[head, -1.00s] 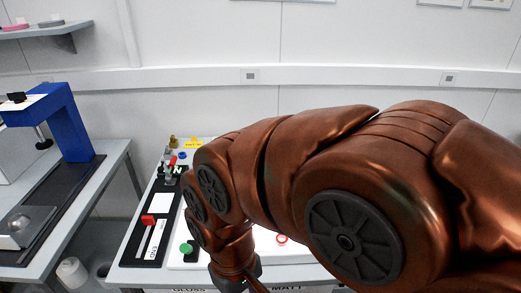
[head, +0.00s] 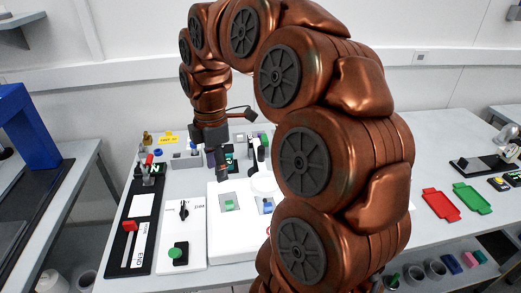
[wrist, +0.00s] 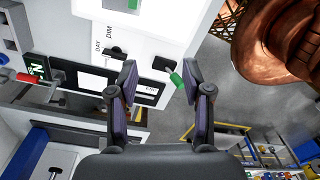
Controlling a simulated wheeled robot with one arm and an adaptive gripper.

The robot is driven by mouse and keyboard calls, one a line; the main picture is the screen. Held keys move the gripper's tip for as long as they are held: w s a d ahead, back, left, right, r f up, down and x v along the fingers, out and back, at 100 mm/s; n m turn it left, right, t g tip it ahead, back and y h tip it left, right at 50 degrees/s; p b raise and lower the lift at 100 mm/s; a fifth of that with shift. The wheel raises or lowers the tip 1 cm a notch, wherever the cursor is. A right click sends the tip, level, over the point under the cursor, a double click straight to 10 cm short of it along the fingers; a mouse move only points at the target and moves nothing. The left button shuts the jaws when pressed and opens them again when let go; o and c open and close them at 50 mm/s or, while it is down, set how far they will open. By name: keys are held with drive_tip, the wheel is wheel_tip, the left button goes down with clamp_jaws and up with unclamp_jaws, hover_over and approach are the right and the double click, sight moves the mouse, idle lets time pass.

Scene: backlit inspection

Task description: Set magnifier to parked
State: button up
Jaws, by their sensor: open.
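My gripper (head: 217,172) is open and empty above the left part of the bench. In the wrist view its two fingers (wrist: 158,88) stand apart over the switch panel, with the green button (wrist: 178,80) showing near the right finger. I cannot pick out the magnifier for certain. A white round piece (head: 264,186) beside a black upright (head: 262,150), partly hidden by my arm, may belong to it. No "parked" mark is readable.
A white panel has a black DAY/DIM knob (head: 183,210). Left of it is a black strip with a red-handled slider (head: 128,228). A white box (head: 225,240) holds green and blue pieces. Red (head: 441,205) and green (head: 472,198) trays lie right. My arm hides the middle.

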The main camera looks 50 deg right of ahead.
drive_tip(key=w+d+n, duration=0.3)
drive_tip(key=d+n, duration=0.1)
drive_tip(key=d, duration=0.6)
drive_tip(key=n, duration=0.3)
hover_over(261, 147)
drive_tip(key=shift+f+p, duration=1.35)
drive_tip(key=shift+f, duration=2.5)
drive_tip(key=shift+c, duration=0.4)
clamp_jaws()
